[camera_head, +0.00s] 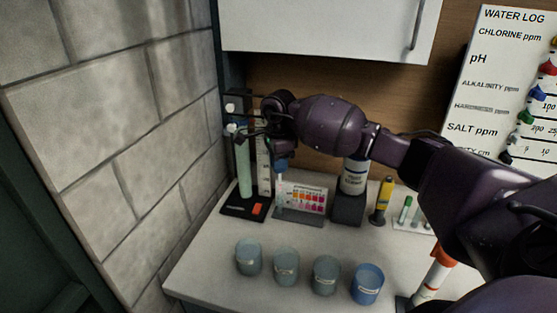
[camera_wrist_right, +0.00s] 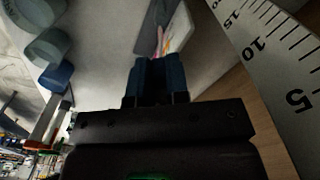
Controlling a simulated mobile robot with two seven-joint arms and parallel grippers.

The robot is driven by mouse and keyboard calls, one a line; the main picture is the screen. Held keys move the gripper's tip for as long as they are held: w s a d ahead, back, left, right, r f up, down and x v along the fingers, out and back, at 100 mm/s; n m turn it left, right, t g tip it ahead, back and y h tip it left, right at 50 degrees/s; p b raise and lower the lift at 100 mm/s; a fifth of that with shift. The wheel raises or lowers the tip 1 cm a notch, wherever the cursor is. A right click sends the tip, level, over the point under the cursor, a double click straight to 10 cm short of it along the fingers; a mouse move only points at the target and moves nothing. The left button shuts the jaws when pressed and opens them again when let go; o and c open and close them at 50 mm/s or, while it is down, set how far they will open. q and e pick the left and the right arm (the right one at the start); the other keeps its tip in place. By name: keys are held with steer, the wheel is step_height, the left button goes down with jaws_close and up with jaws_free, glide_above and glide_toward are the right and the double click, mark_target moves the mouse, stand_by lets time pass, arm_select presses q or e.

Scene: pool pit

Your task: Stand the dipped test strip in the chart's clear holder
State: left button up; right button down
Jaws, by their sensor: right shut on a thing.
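The colour chart (camera_head: 307,200) stands on the counter by the back wall, with rows of pink, red and yellow squares. It also shows in the right wrist view (camera_wrist_right: 178,32), just beyond the fingertips. My right gripper (camera_head: 281,166) points down at the chart's left end. Its blue fingers (camera_wrist_right: 156,72) are shut on the test strip (camera_wrist_right: 159,42), a thin pinkish sliver sticking out past the tips. The clear holder is hard to make out at the chart's left end, so I cannot tell whether the strip is inside it. My left gripper is not in view.
Left of the chart, a tall pale-green tube (camera_head: 243,165) stands on a black base beside a ruled scale (camera_wrist_right: 262,45). A bottle (camera_head: 354,176) and a yellow marker-like item (camera_head: 383,195) stand to the right. Several cups (camera_head: 286,268) line the front. Counter between cups and chart is clear.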

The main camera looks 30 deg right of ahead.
steer(key=shift+f, duration=0.5)
steer(key=shift+f+b, duration=0.75)
steer(key=shift+f, duration=0.15)
steer(key=shift+f, duration=0.25)
steer(key=shift+f+b, duration=1.7)
steer(key=shift+f, duration=0.65)
steer(key=shift+f+b, duration=0.35)
steer(key=shift+f, duration=0.15)
steer(key=c, duration=1)
jaws_free()
steer(key=shift+c, duration=0.2)
steer(key=shift+r, duration=0.1)
steer(key=shift+r, duration=0.15)
